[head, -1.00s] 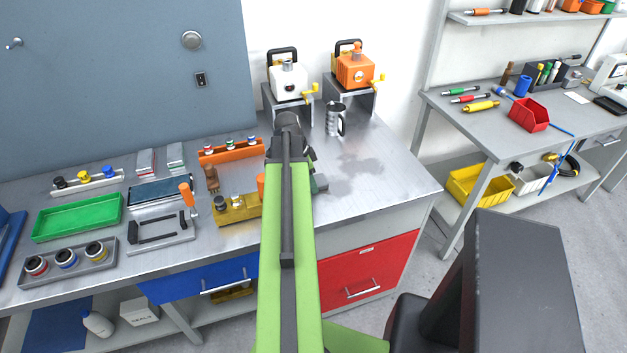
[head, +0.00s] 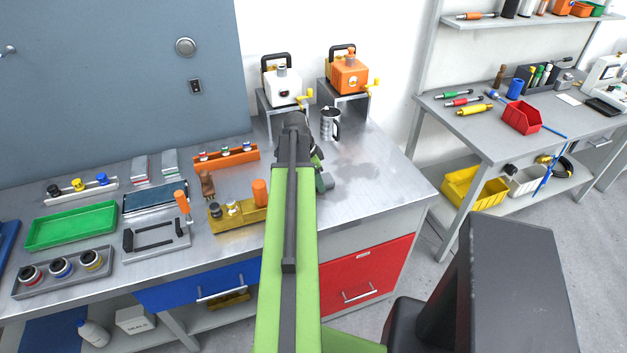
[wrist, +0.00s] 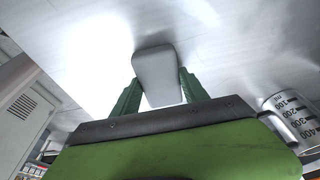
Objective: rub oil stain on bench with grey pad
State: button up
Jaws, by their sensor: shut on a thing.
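The oil stain (head: 352,181) is a set of dull dark grey patches on the right part of the metal bench (head: 385,150). My gripper (wrist: 157,88) has green fingers shut on the grey pad (wrist: 156,68), a pale rounded block in the wrist view. Whether the pad touches the bench is unclear.
A metal measuring jug (head: 329,124) stands behind the stain; it also shows in the wrist view (wrist: 290,115). White (head: 283,85) and orange (head: 348,74) pumps sit on stands at the back. A brass block (head: 238,213) lies left of my arm. The bench's right end is clear.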

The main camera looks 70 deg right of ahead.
aim_at(327, 178)
jog(key=s+d, duration=0.2)
jog(key=shift+s+d+f, duration=0.1)
jog(key=shift+s, duration=0.25)
jog(key=shift+s+d, duration=1.35)
jog(key=shift+s, duration=0.3)
notch_tip(327, 178, up, 6)
jog(key=p, duration=0.6)
notch_tip(327, 178, up, 3)
jog(key=p, duration=0.3)
